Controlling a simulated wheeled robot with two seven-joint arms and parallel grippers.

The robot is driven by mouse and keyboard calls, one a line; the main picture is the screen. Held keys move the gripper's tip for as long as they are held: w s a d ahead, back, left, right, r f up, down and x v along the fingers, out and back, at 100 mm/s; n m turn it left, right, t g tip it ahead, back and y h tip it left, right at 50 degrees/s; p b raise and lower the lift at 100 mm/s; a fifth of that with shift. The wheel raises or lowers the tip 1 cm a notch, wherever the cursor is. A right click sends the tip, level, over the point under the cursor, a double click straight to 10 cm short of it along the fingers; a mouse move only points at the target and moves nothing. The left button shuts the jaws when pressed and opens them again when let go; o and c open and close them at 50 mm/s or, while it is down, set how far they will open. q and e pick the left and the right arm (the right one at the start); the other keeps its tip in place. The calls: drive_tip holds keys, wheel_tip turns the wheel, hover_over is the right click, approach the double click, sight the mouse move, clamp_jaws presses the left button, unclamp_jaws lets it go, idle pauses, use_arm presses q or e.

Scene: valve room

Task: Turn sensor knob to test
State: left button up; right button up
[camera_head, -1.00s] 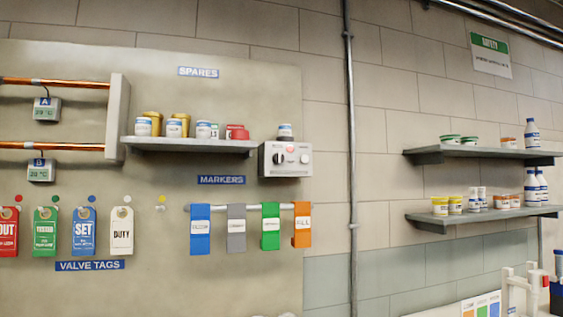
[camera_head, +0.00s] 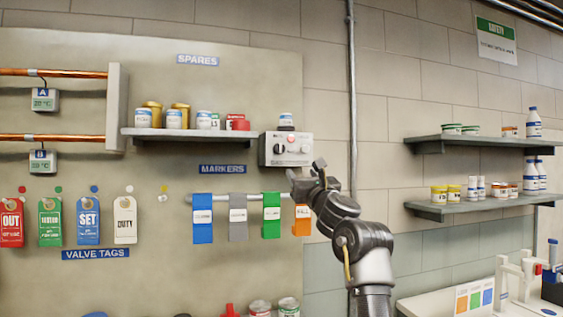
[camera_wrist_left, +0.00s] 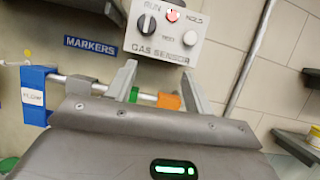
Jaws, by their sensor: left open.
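The gas sensor box (camera_head: 264,158) is a grey-white box mounted on the wall panel, at the right end of the spares shelf. Its black round knob (camera_head: 279,149) is at the left of its face, with a red light (camera_head: 291,138) beside it. In the left wrist view the knob (camera_wrist_left: 147,24) is beneath the word RUN; its exact pointer direction is too small to tell. My left gripper (camera_head: 306,178) is just below and right of the box, empty. Its two fingers (camera_wrist_left: 160,72) are spread apart and point up at the box, not touching the knob. My right gripper is out of view.
A marker rail (camera_head: 255,196) with coloured tags hangs below, close to my gripper. The spares shelf (camera_head: 185,132) is to the left. A vertical pipe (camera_head: 352,90) runs at the right.

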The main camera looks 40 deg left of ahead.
sight(281, 151)
use_arm(q)
drive_tip(key=a+r+n+p, duration=0.1)
drive_tip(key=a+r+p, duration=0.1)
drive_tip(key=a, duration=0.1)
drive_tip(key=w+a+r+p, duration=0.1)
drive_tip(key=a+r+p, duration=0.1)
drive_tip(key=w+a+r+n+g+p, duration=0.1)
drive_tip(key=a+r+p, duration=0.1)
drive_tip(key=a, duration=0.1)
drive_tip(key=shift+a+r+n, duration=0.25)
drive_tip(key=shift+a+n, duration=0.05)
drive_tip(key=shift+a, duration=0.05)
drive_tip(key=shift+w+a+p, duration=0.35)
drive_tip(key=shift+a+p, duration=0.05)
drive_tip(key=shift+a, duration=0.15)
drive_tip(key=shift+d, duration=0.1)
